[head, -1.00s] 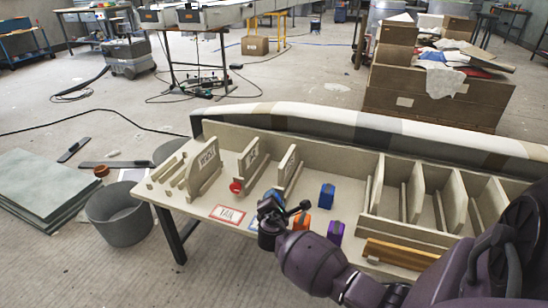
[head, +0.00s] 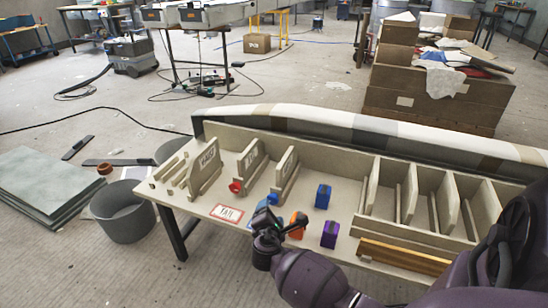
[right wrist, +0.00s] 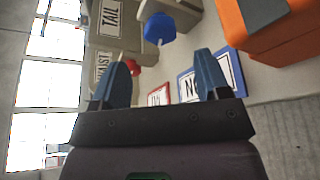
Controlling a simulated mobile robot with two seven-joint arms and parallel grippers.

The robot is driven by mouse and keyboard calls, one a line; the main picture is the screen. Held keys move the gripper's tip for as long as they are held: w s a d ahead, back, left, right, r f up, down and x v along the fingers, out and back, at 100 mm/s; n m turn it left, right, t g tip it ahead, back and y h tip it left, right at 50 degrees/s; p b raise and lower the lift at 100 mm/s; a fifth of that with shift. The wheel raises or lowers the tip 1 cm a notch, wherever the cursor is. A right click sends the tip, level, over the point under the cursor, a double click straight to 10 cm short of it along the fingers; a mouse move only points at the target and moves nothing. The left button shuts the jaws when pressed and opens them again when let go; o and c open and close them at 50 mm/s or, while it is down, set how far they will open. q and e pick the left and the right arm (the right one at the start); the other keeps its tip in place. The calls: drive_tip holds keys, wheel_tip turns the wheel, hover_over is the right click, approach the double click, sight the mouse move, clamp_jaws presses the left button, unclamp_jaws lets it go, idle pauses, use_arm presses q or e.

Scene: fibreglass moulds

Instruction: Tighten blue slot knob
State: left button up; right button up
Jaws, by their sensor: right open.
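In the head view the blue knob (head: 274,197) is partly hidden behind my right gripper (head: 263,208). My right gripper is open and empty, its two blue fingers (right wrist: 163,78) wide apart. The knob lies beyond the fingertips, roughly between them in the picture and apart from them. A red knob (head: 235,187) sits at the neighbouring panel to the left. My left gripper is not in view.
Blue (head: 323,196), orange (head: 297,226) and purple (head: 330,235) blocks stand right of the gripper. A red-bordered card (head: 226,214) lies at the table's front edge. Upright dividers (head: 440,205) fill the right side. A grey bin (head: 122,212) stands on the floor at left.

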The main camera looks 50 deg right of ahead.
drive_tip(key=shift+p+v, duration=0.3)
drive_tip(key=shift+v, duration=1.45)
